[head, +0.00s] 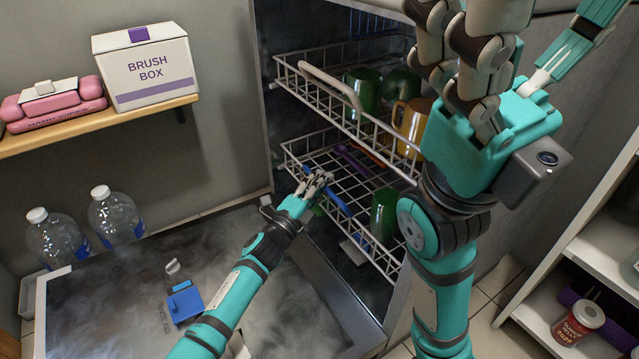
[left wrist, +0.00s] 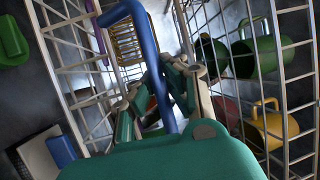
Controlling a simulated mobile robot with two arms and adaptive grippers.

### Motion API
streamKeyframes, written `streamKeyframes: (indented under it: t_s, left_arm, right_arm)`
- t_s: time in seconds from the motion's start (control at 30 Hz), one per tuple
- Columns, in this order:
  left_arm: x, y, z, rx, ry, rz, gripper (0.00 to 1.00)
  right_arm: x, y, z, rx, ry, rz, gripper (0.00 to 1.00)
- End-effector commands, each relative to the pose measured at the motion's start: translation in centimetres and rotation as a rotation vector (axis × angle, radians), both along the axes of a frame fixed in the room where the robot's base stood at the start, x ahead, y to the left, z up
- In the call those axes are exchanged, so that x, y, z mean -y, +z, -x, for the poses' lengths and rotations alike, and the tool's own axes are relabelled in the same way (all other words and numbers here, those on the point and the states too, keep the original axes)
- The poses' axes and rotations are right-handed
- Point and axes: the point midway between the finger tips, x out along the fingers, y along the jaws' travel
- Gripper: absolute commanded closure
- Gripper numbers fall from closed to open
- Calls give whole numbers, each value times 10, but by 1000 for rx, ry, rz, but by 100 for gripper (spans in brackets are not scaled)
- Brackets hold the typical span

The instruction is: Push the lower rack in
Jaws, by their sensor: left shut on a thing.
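The lower rack (head: 330,150) is a white wire rack, pulled out of the open dishwasher under the upper rack. It holds a green cup (head: 383,212) and a purple utensil (head: 350,160). My left gripper (head: 318,183) is at the rack's front, shut on a blue bar (head: 336,198) that looks like its handle. In the left wrist view the blue bar (left wrist: 150,60) passes between the fingers. My right gripper (head: 465,50) is raised at the upper right, in front of the upper rack; its fingertips are unclear.
The upper rack (head: 300,92) is also out, with green mugs (head: 362,85) and a yellow mug (head: 412,118). The open door (head: 100,300) lies below, bearing a blue object (head: 185,305). A shelf unit (head: 600,255) stands right; bottles (head: 115,215) stand left.

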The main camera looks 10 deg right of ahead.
Motion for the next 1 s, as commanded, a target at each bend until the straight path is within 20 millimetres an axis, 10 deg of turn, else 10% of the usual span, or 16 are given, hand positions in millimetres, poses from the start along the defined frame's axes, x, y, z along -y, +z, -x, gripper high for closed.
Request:
streamKeyframes:
  t_s: [0.3,0.67,1.0]
  left_arm:
    - [2,-3,1,-5,-3,-1,64]
    - [-3,-3,3,-2,-1,-1,64]
    - [-44,-15,47,-2,-3,-3,64]
  right_arm:
    - [0,0,0,0,0,0,3]
    - [0,0,0,-1,-1,0,3]
    - [0,0,0,-1,0,0,3]
